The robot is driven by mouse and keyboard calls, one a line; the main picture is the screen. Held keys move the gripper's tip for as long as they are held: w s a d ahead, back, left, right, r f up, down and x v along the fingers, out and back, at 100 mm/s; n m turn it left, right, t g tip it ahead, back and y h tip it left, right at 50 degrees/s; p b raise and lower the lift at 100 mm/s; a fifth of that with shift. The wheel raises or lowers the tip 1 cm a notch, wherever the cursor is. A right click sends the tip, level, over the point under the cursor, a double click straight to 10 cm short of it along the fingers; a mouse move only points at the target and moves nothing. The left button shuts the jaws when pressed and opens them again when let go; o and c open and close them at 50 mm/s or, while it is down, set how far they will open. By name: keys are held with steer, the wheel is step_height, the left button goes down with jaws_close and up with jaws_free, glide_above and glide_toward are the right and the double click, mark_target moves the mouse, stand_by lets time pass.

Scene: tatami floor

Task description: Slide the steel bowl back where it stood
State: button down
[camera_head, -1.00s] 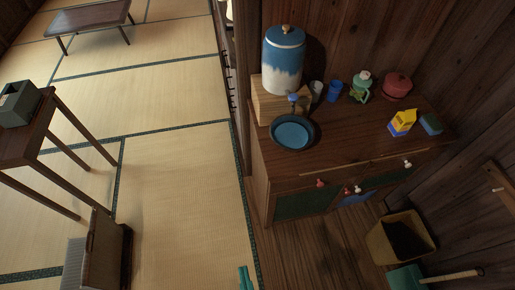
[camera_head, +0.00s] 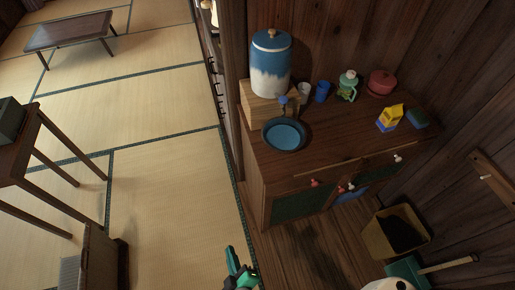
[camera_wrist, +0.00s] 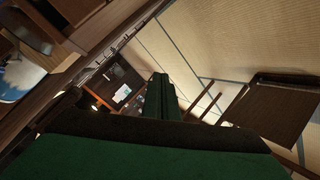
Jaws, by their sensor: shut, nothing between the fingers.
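A round, dark-rimmed bowl (camera_head: 285,134) with a blue inside is the only bowl I make out, though its steel is hard to confirm. It stands upright on the left end of the wooden cabinet top (camera_head: 330,143), under the tap of a blue-and-white dispenser (camera_head: 271,66). My gripper (camera_head: 236,266) shows at the bottom edge of the head view, well below and left of the bowl and apart from it. In the wrist view its green fingers (camera_wrist: 160,88) are together with nothing between them. The bowl is not clearly visible in the wrist view.
The dispenser stands on a wooden block (camera_head: 258,102). A grey cup (camera_head: 305,91), blue cup (camera_head: 322,92), green-and-white bottle (camera_head: 347,86), red pot (camera_head: 381,82) and yellow-and-blue carton (camera_head: 391,117) share the cabinet top. A bin (camera_head: 397,231) stands before it.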

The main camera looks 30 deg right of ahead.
steer(key=w+d+f+n+h, duration=0.15)
steer(key=w+d+h, duration=0.3)
steer(key=w, duration=0.45)
steer(key=w+d+r+m+g+h, duration=0.1)
steer(key=w+d+r+g+h, duration=0.1)
steer(key=w+d+r+h, duration=0.4)
steer(key=w+d+r+m+g+h, duration=0.2)
steer(key=w+r+g+h, duration=0.15)
steer(key=w+r, duration=0.45)
steer(key=shift+t, duration=0.45)
steer(key=shift+w+d+r, duration=0.15)
steer(key=shift+w+d, duration=0.15)
steer(key=shift+d, duration=1.8)
steer(key=shift+w+d+r, duration=0.2)
steer(key=shift+w+d, duration=0.1)
steer(key=shift+d, duration=1.75)
steer(key=shift+w+d+r, duration=0.15)
steer(key=shift+w+d, duration=0.15)
steer(key=shift+d, duration=1.8)
steer(key=shift+w, duration=0.2)
